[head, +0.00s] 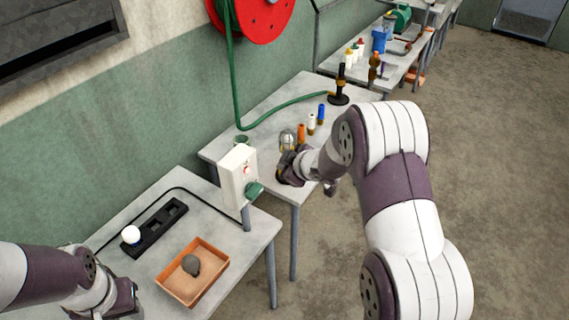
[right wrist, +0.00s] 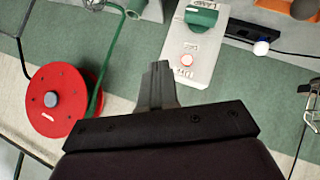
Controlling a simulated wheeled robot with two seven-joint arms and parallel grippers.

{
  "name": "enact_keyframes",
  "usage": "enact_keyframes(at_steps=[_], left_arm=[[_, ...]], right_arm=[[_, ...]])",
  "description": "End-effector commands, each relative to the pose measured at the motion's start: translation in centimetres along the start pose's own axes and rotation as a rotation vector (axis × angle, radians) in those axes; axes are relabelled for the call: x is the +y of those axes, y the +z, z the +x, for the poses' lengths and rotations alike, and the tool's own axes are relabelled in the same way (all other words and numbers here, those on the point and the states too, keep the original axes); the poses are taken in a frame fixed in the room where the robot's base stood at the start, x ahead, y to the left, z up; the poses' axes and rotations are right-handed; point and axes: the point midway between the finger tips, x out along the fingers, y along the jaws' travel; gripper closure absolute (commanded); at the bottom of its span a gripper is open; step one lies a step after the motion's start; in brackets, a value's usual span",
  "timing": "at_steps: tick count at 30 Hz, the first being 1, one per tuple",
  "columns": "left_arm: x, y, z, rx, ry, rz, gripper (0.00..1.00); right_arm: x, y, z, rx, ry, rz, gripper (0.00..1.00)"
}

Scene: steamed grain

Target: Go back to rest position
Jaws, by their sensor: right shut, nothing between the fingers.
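My right gripper (head: 288,168) is in front of the middle table, close to the right of the white control box. It is shut and empty; its closed fingers (right wrist: 158,88) show in the right wrist view, pointing toward the box. My left gripper (head: 124,298) is at the lower left, over the front edge of the near table, and its fingertips are too hidden to judge. The white control box (head: 236,178) has a red button and a green knob (head: 254,190). It also shows in the right wrist view (right wrist: 193,50).
The near table (head: 150,205) holds an orange tray (head: 215,282) with a dark lump and a black rack (head: 165,222) with a white ball. The middle table (head: 270,95) holds small bottles and a green hose. A red reel (head: 262,15) hangs on the wall. Floor at right is clear.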

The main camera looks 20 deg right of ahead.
Motion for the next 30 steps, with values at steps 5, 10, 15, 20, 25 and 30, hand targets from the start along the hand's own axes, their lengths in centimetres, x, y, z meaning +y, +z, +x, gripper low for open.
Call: enact_keyframes(at_steps=[5,10,15,20,25,30], left_arm=[[0.0,0.0,0.0,0.0,0.0,0.0,0.62],[0.0,0.0,0.0,0.0,0.0,0.0,0.62],[0.0,0.5,4.4,-0.001,0.0,0.0,0.62],[0.0,1.0,8.2,-0.001,0.0,0.0,0.62],[0.0,1.2,9.6,-0.001,0.0,0.0,0.62],[0.0,1.2,9.6,-0.001,0.0,0.0,0.62]], right_arm=[[0.0,0.0,0.0,-0.001,0.0,0.0,1.0],[-1.6,5.6,-1.4,-0.242,0.006,0.167,1.0],[-11.8,12.7,-9.1,-0.681,-0.04,0.582,1.0],[-20.7,14.0,-14.3,-0.84,-0.126,0.8,1.0],[-21.8,12.7,-14.4,-0.778,-0.13,0.784,1.0],[-21.8,12.7,-14.4,-0.778,-0.13,0.784,1.0]])
